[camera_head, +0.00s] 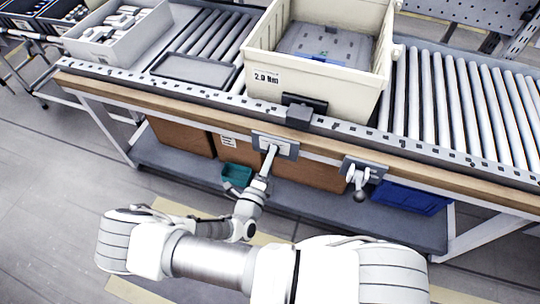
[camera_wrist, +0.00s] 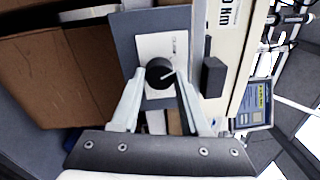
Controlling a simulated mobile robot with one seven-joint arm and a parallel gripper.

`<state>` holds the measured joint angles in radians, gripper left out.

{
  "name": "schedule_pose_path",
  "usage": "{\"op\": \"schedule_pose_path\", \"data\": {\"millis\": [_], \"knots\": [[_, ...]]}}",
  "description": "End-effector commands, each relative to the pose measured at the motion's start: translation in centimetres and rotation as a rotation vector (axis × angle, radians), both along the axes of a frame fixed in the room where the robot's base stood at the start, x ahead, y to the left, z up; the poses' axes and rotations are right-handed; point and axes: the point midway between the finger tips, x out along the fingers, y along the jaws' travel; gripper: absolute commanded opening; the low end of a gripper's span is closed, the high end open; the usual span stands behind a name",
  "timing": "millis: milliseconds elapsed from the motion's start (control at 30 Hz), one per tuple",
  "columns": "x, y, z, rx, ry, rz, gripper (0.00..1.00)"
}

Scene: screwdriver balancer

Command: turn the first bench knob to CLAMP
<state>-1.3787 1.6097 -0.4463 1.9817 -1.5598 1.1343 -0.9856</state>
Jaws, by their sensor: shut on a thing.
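The first bench knob (camera_wrist: 159,72) is a round black knob with a white pointer line on a white plate (camera_wrist: 150,45) with a grey surround. In the wrist view the pointer line slants to the right and slightly up. The lettering on the plate is too small to read. My gripper (camera_wrist: 160,82) is shut on the knob, one finger on each side. In the head view my gripper (camera_head: 271,152) reaches the knob's panel (camera_head: 287,147) on the bench's front edge and hides the knob.
A second panel (camera_head: 376,167) with a grey handle sits to the right on the same edge. A cream bin (camera_head: 262,84) labelled 2.0 Nm stands on the rollers above. Cardboard boxes (camera_head: 310,172), a teal bin (camera_head: 237,174) and a blue item (camera_head: 412,199) lie below the bench.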

Motion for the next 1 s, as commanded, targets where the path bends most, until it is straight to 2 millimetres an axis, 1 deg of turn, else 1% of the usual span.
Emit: {"op": "schedule_pose_path", "data": {"millis": [200,500,700,1000], "knots": [[0.10,-0.08,0.13,-0.165,0.057,0.000,0.00],[0.12,-0.09,0.14,-0.315,0.110,-0.001,0.00],[0.12,-0.09,0.13,-0.359,0.126,-0.001,0.00],[0.13,-0.10,0.13,-0.373,0.132,-0.001,0.00]]}}
